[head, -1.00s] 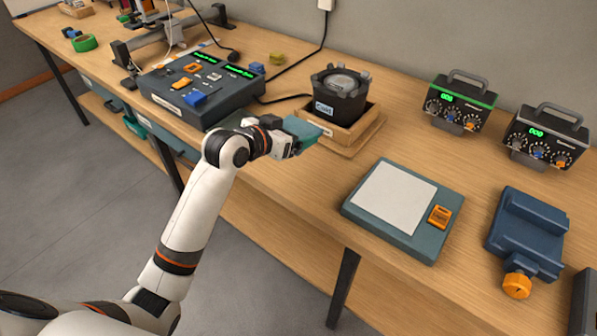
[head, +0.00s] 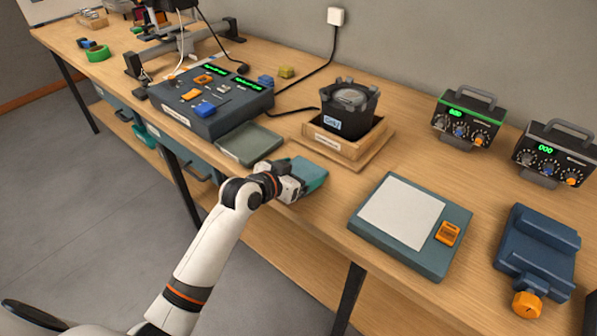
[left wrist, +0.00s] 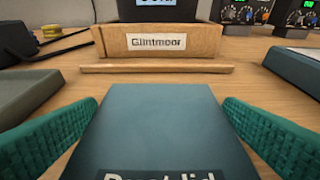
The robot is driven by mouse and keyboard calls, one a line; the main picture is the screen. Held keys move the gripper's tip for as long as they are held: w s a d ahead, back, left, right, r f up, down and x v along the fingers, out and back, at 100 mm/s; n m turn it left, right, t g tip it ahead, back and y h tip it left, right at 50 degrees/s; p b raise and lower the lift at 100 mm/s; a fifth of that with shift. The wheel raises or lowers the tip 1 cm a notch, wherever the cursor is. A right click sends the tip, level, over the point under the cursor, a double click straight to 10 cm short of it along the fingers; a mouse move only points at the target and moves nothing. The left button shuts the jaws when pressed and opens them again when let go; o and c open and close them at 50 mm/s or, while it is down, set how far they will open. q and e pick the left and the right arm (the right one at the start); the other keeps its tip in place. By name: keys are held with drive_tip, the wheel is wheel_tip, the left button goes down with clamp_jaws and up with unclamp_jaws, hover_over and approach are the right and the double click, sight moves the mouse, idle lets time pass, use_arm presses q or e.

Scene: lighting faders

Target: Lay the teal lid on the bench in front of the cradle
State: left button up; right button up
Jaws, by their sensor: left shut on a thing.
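The teal lid (head: 312,175) is a flat plate with a partly cut-off label on its near end. My left gripper (head: 294,182) is shut on it, low over the bench near the front edge. In the left wrist view the lid (left wrist: 158,125) lies between the two green textured finger pads. The wooden cradle (head: 348,150) stands just behind it, holding a dark round device (head: 347,103). Its front label in the left wrist view (left wrist: 158,42) reads "Glintmoor". I cannot tell whether the lid touches the bench. My right gripper is not in view.
A flat grey-green tray (head: 249,144) lies left of the lid, beside the dark console (head: 212,105). A teal pad with a white top (head: 402,212) lies to the right. Bare bench (head: 330,200) shows between the lid and that pad.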

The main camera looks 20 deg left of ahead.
use_arm(q)
drive_tip(key=o, duration=0.7)
drive_tip(key=shift+o, duration=0.2)
drive_tip(key=shift+r, duration=0.15)
drive_tip(key=v, duration=1.2)
